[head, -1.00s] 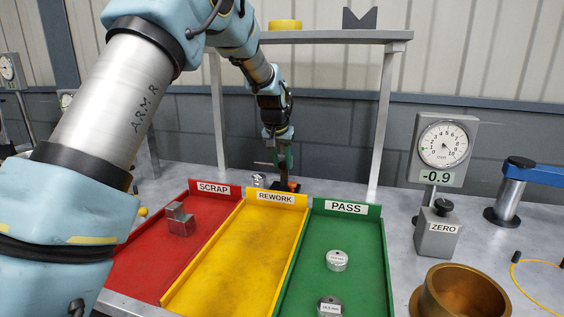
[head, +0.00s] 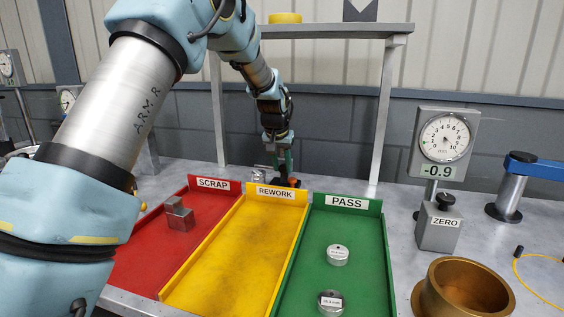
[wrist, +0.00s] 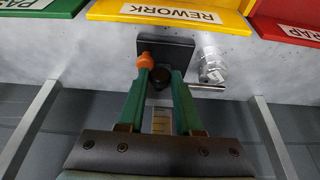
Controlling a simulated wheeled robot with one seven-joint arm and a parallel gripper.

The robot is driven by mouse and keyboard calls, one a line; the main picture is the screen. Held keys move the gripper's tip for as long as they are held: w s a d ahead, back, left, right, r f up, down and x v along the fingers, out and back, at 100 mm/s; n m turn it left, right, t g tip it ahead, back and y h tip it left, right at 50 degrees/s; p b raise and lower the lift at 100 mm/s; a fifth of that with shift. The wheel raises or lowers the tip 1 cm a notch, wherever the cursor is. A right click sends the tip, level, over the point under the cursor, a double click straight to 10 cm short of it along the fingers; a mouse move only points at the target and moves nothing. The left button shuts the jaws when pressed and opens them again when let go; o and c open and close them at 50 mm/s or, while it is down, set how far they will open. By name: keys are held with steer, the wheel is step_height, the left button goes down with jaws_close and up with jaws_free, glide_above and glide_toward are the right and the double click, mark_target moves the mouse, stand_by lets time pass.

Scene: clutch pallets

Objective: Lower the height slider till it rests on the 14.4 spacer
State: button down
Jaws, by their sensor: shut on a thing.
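The height gauge stands behind the REWORK tray, with a dark base (head: 289,183) that also shows in the wrist view (wrist: 178,50). My gripper (head: 282,160) is at the gauge's post, its green fingers (wrist: 160,90) shut on the height slider, which they mostly hide. A thin silver bar (wrist: 207,87) sticks out sideways from the slider. The spacer (head: 259,174), a small silver cylinder, stands beside the base and below the bar; it also shows in the wrist view (wrist: 212,66). The bar looks very close to the spacer's top; I cannot tell whether they touch.
Red SCRAP (head: 140,272), yellow REWORK (head: 235,250) and green PASS (head: 362,265) trays lie in front. Labelled discs (head: 337,255) sit in PASS, grey blocks (head: 178,215) in SCRAP. A shelf (head: 340,31) spans above. A dial gauge (head: 445,140) and brass bowl (head: 463,290) stand right.

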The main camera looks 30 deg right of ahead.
step_height(320, 180, down, 2)
steer(key=shift+f, duration=0.1)
steer(key=c, duration=0.6)
jaws_free()
steer(key=b+v, duration=0.3)
steer(key=v, duration=0.8)
steer(key=shift+d, duration=0.1)
